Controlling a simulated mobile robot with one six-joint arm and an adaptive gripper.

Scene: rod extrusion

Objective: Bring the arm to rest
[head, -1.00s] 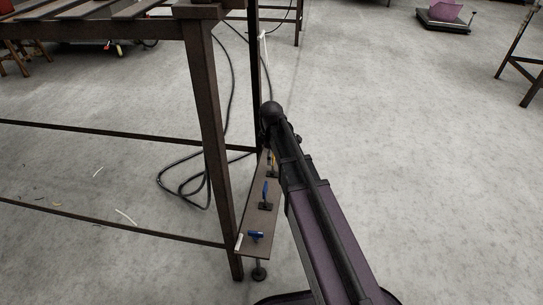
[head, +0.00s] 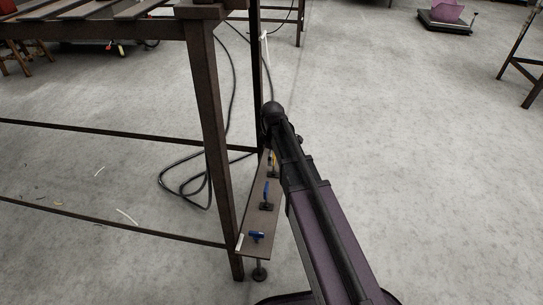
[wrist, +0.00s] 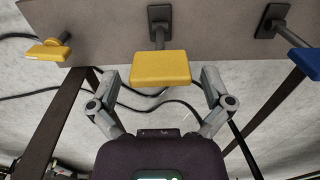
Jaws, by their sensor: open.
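My gripper (wrist: 160,92) is open in the wrist view, its two grey fingers apart. A yellow handle (wrist: 161,67) on a dark stem shows beyond and between the fingertips. I cannot tell whether the fingers touch it. The handle is fixed to a grey-brown board (wrist: 110,40). In the head view my arm runs up from the bottom right along the right side of this board (head: 250,222). My gripper cannot be made out there.
Another yellow handle (wrist: 48,50) and a blue handle (wrist: 307,61) flank the gripper. Blue handles (head: 256,236) stand on the board beside a dark metal table leg (head: 215,150). Black cable (head: 180,180) lies on the floor.

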